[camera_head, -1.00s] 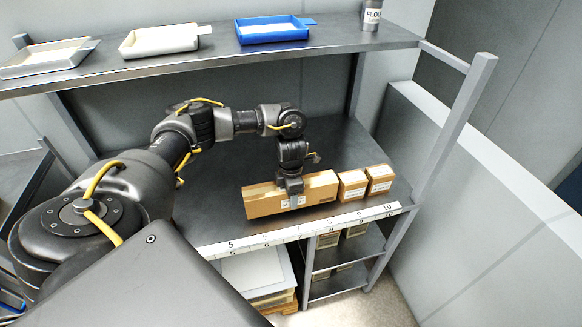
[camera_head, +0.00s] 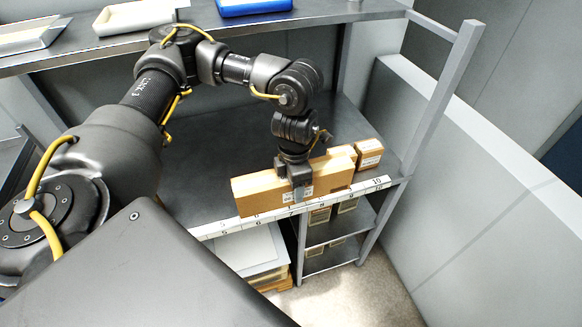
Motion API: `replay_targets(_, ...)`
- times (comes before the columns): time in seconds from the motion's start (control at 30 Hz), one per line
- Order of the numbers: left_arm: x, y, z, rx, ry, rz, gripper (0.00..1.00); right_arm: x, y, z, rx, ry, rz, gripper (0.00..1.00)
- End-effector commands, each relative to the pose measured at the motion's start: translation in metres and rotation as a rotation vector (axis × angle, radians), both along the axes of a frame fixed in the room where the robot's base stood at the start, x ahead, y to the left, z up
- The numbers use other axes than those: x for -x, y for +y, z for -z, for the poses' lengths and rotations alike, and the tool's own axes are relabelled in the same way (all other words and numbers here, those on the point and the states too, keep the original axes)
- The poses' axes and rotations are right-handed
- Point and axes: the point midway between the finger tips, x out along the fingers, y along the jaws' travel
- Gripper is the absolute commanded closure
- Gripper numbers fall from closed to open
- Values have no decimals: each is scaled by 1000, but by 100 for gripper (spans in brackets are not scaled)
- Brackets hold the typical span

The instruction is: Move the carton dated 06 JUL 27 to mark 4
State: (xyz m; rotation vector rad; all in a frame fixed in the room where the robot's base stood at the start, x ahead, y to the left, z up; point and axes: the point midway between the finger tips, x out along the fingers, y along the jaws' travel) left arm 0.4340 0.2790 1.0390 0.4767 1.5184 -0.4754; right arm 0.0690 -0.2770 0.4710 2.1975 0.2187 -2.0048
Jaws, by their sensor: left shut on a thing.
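A long brown carton (camera_head: 258,196) hangs at the front edge of the middle shelf. My left gripper (camera_head: 301,186) is shut on it from above, near its middle. A white label shows on its front beside the fingers, but its date is too small to read. The carton overlaps part of the white number strip (camera_head: 272,222) around marks 6 to 8. Mark 4 is hidden behind my own body. A smaller carton (camera_head: 369,154) stands on the shelf near mark 10. Another small carton seen there earlier is mostly hidden behind the held one. My right gripper is not in view.
The shelf top (camera_head: 222,178) left of the held carton is clear where it shows. A grey shelf post (camera_head: 432,110) stands at the right. The upper shelf holds a blue tray (camera_head: 254,7) and pale trays. More boxes sit below (camera_head: 318,215).

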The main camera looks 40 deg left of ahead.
Motion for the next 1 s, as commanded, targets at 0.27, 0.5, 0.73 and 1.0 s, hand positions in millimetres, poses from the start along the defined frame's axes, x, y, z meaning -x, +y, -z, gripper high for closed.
replay_targets(0.27,-6,-49,-4,-4,-5,375,83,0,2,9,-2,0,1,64)
replay_targets(0.5,1,-133,-11,-11,-2,1198,83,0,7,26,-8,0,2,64)
replay_targets(0.73,22,-185,-11,-11,4,1948,83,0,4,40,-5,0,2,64)
replay_targets(1.0,37,-205,-8,-3,3,2450,83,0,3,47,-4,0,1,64)
